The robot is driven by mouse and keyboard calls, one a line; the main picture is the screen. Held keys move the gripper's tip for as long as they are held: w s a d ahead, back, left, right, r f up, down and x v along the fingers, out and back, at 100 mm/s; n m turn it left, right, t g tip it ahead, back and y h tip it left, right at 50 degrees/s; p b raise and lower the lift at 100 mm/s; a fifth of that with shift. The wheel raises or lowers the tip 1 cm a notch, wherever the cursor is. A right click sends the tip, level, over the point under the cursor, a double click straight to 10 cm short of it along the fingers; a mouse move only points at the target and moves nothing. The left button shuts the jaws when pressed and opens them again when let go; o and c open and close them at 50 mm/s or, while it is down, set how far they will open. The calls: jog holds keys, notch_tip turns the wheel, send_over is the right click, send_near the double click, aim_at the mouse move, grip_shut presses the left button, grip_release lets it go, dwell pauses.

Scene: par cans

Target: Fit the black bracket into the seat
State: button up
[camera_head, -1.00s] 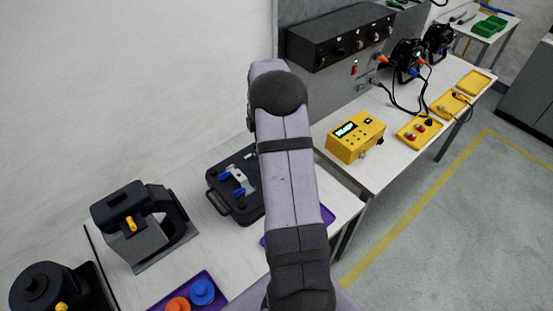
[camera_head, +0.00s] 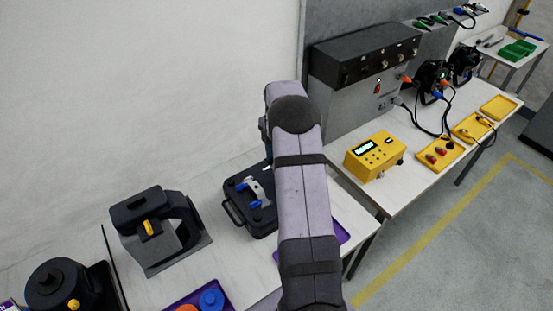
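I cannot pick out the black bracket or its seat with certainty. A black case (camera_head: 236,209) lies on the near table, partly hidden behind my arm. A light grey part with blue pieces (camera_head: 257,193) sits on it. A dark clamp-like fixture (camera_head: 157,240) with a yellow knob stands to its left on a grey plate. My arm rises through the middle of the view, but its gripper does not show.
A purple tray (camera_head: 228,306) holds a blue and an orange round piece at the front edge. A black round device (camera_head: 55,285) is at lower left. A yellow meter box (camera_head: 374,155) and yellow trays (camera_head: 440,153) stand on the right bench. Bare table shows between fixture and case.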

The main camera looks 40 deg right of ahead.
jog(key=shift+f+b, duration=1.4)
jog(key=shift+f, duration=1.05)
jog(key=shift+f+b, duration=0.45)
jog(key=shift+f, duration=0.3)
jog(key=o, duration=1.2)
jog(key=shift+o, duration=0.2)
jog(key=shift+r+b, duration=1.35)
jog(key=shift+r, duration=2.3)
jog(key=shift+a, duration=0.1)
